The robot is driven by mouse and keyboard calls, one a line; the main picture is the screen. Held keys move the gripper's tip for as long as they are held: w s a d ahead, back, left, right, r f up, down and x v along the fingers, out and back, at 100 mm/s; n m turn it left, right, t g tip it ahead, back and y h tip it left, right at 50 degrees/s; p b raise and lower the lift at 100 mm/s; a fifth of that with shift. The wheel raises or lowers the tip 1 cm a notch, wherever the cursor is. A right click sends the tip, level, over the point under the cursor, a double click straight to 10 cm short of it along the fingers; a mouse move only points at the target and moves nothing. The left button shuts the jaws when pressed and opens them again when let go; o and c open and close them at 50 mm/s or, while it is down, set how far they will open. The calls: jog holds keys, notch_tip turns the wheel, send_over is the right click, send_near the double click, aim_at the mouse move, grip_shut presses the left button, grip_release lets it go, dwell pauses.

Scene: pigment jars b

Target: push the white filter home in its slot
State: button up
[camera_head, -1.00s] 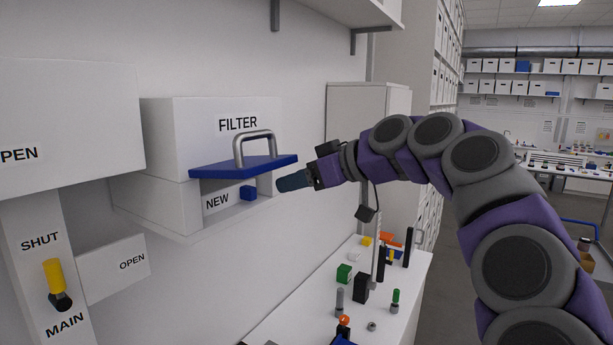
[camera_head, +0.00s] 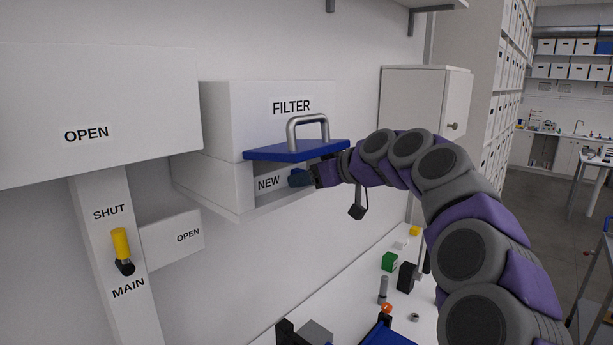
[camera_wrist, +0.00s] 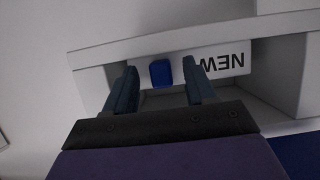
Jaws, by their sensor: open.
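The white block labelled NEW (camera_head: 268,183) sits in the open bay under the FILTER box (camera_head: 240,110). It appears to be the white filter. A blue plate (camera_head: 285,152) with a grey metal handle (camera_head: 291,130) juts out from the FILTER box above it. My gripper (camera_head: 298,178) is at the bay's mouth, just right of the NEW label. In the wrist view my gripper (camera_wrist: 161,84) is open, with a blue knob (camera_wrist: 161,73) on the white block (camera_wrist: 226,64) between its fingers, apparently untouched. In the head view my gripper hides the knob.
A cabinet marked OPEN (camera_head: 100,105) and a yellow-handled MAIN lever (camera_head: 121,245) are at left. Below is a white bench (camera_head: 330,290) with a green block (camera_head: 389,262), a black block (camera_head: 406,277) and other small items. A shelf hangs above.

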jog(key=shift+d, duration=0.75)
jog(key=shift+a, duration=1.1)
jog(key=c, duration=0.5)
jog(key=shift+a, duration=0.3)
jog(key=shift+c, duration=1.2)
jog(key=shift+d, duration=0.55)
grip_shut()
jog(key=shift+s+a+b, duration=0.25)
jog(key=shift+s+b, duration=0.2)
jog(key=shift+s, duration=0.3)
jog(key=shift+o, duration=1.8)
grip_release()
jog(key=shift+d, duration=0.15)
jog(key=o, duration=0.3)
jog(key=shift+d, duration=0.3)
jog(key=shift+o, duration=0.7)
jog(key=shift+a, duration=0.1)
